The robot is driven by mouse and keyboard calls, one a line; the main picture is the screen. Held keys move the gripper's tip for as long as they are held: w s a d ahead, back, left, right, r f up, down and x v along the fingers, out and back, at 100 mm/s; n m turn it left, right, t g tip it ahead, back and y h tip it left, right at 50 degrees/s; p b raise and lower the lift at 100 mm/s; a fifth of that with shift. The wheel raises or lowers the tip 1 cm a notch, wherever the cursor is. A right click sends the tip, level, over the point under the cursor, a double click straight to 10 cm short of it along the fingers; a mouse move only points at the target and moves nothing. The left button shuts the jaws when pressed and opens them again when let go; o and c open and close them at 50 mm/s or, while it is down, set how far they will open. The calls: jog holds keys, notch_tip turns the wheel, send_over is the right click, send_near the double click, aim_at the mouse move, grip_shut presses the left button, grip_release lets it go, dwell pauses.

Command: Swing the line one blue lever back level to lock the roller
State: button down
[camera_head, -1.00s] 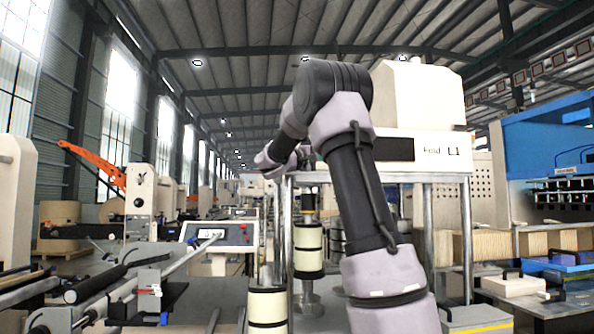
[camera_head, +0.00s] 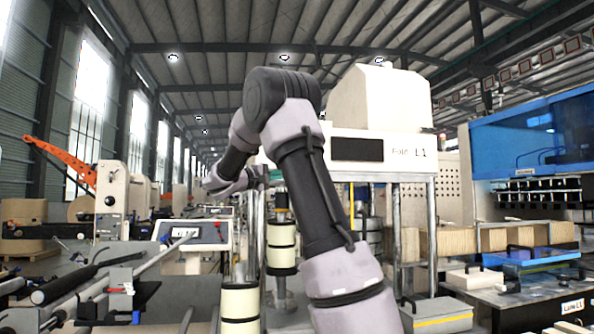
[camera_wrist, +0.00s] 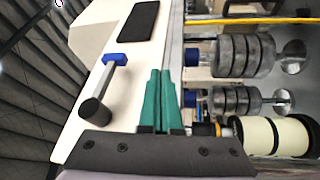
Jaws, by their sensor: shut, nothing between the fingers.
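In the wrist view, a lever (camera_wrist: 107,77) sits on a pale machine panel (camera_wrist: 142,62). It has a blue hub, a grey bar and a black knob (camera_wrist: 95,110) at its lower end. The bar runs at a slant from the hub to the knob; I cannot tell whether it is level. My gripper's green fingers (camera_wrist: 160,98) are together and empty, to the right of the lever and apart from it.
Pale rolls on a spindle (camera_head: 282,245) stand below my gripper. Dark rollers (camera_wrist: 235,55) with blue ends lie right of the fingers in the wrist view. A control box (camera_head: 193,234) stands at left, and a metal post (camera_head: 431,230) at the machine's right.

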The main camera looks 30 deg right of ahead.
jog(key=shift+v, duration=1.2)
jog(key=shift+f, duration=0.2)
